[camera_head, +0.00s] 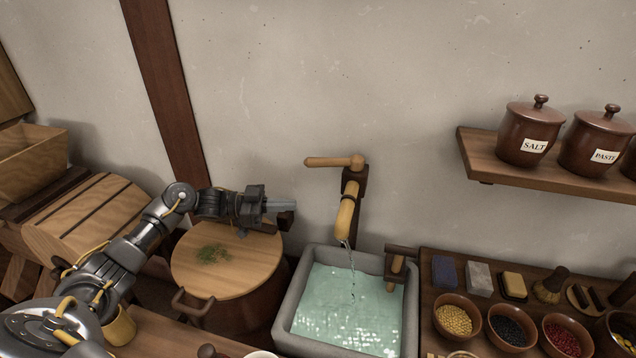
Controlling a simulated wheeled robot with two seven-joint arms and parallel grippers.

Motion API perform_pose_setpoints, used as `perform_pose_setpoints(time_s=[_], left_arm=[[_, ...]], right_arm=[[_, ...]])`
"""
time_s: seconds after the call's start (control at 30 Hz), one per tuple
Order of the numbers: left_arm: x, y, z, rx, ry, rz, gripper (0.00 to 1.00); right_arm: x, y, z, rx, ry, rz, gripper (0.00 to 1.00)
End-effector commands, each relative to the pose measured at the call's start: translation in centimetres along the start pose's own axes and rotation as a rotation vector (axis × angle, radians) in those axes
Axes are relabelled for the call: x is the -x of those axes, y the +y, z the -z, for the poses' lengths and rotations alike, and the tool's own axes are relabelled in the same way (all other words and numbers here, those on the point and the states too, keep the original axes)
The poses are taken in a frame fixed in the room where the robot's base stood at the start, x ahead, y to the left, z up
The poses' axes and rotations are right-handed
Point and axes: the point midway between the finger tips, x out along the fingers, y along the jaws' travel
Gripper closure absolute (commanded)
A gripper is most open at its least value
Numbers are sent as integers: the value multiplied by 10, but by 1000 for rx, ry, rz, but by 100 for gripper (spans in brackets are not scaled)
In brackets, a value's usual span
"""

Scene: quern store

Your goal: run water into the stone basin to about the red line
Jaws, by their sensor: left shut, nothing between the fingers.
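The grey stone basin (411,315) stands against the wall and holds pale green, rippled water (335,300). A thin stream (351,268) runs from the wooden spout (346,215) into it. The water covers the whole visible floor of the basin; I cannot make out a red line. The tap's wooden handle (328,162) points left above the spout. My left gripper (292,206) is shut and empty, left of the spout and below the handle, apart from both. My right gripper does not show.
A lidded wooden tub (230,265) with green herbs stands left of the basin, under my left arm. A dark bracket with a wooden peg (396,272) sits at the basin's right rim. Bowls (455,318) fill the right counter. A shelf (550,178) carries jars above.

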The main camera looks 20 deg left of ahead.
Motion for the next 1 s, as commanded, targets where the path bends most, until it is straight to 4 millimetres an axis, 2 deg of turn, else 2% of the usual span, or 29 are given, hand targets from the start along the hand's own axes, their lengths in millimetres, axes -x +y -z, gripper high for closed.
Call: perform_pose_setpoints(time_s=[0.03,0.1,0.17,0.23,0.33,0.5,0.7,0.8,1.0], left_arm=[[-13,26,-15,25,15,-13,100],[-30,55,-30,-19,32,3,100],[-42,77,-38,-107,47,41,100],[-55,100,-39,-253,55,114,100],[-63,121,-27,-507,37,262,100],[-52,128,9,-908,-91,517,100],[-26,109,58,-1314,-333,732,100],[-15,101,66,-1450,-456,765,100],[-8,93,60,-1591,-601,739,100]], right_arm=[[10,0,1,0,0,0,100],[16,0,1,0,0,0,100],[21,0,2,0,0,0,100],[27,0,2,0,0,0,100],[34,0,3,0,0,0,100],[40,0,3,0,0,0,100],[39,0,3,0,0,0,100],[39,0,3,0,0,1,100],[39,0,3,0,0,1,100]])
